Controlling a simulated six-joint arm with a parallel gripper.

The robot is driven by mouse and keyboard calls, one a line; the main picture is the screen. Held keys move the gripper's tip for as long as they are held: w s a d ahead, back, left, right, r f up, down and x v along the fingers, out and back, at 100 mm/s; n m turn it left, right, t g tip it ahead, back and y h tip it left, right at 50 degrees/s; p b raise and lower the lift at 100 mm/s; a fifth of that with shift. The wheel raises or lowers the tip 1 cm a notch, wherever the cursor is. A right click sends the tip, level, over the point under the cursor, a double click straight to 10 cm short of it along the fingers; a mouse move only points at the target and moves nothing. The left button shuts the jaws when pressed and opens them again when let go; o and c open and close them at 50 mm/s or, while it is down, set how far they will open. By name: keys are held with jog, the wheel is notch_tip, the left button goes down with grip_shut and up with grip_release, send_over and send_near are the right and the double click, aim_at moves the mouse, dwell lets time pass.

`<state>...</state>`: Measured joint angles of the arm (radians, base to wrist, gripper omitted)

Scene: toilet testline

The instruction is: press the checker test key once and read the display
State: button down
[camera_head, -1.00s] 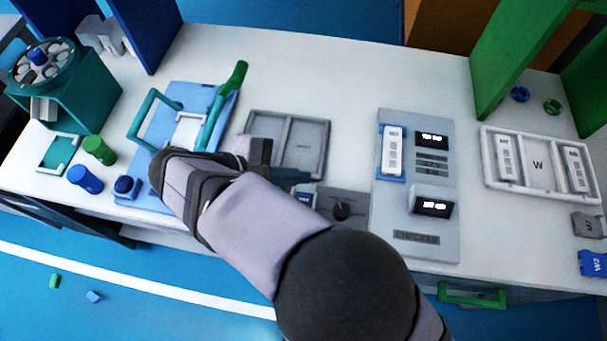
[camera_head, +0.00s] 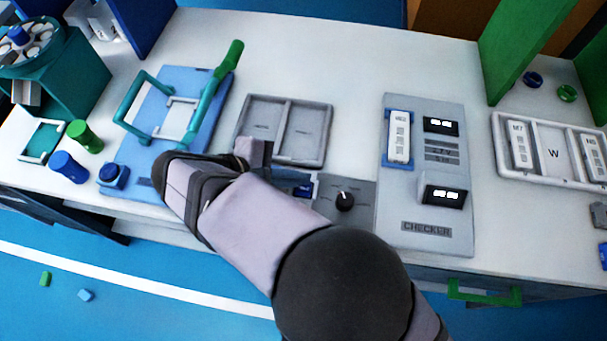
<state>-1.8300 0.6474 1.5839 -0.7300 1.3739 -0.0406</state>
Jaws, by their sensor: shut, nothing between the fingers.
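The checker (camera_head: 424,240) is a grey panel labelled CHECKER on the right half of the table. A white strip with markings (camera_head: 399,137) lies in its blue holder at the upper left. An upper display (camera_head: 441,126) and a lower display (camera_head: 444,195) on a raised block show white characters too small to read. I cannot make out a separate test key. My gripper (camera_head: 292,178) is small, dark and partly hidden by my arm. It is shut and empty, left of the checker and apart from it, near the front of the grey tray.
A grey two-part tray (camera_head: 329,134) and a panel with a black knob (camera_head: 344,200) lie left of the checker. A blue board with teal handle (camera_head: 130,108) is further left. A white tray (camera_head: 551,183) and green upright panel (camera_head: 520,55) stand right. Table behind the checker is clear.

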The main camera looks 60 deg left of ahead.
aim_at(298, 191)
jog(key=shift+f, duration=0.75)
jog(key=shift+f, duration=0.15)
dwell(1.5)
jog(key=shift+f, duration=0.3)
jog(key=shift+f+b, duration=0.35)
dwell(1.0)
jog(key=shift+r, duration=0.1)
jog(key=shift+r+p, duration=0.7)
jog(key=shift+p, duration=0.1)
notch_tip(298, 191, up, 5)
jog(key=p, duration=0.4)
jog(key=shift+p, duration=0.3)
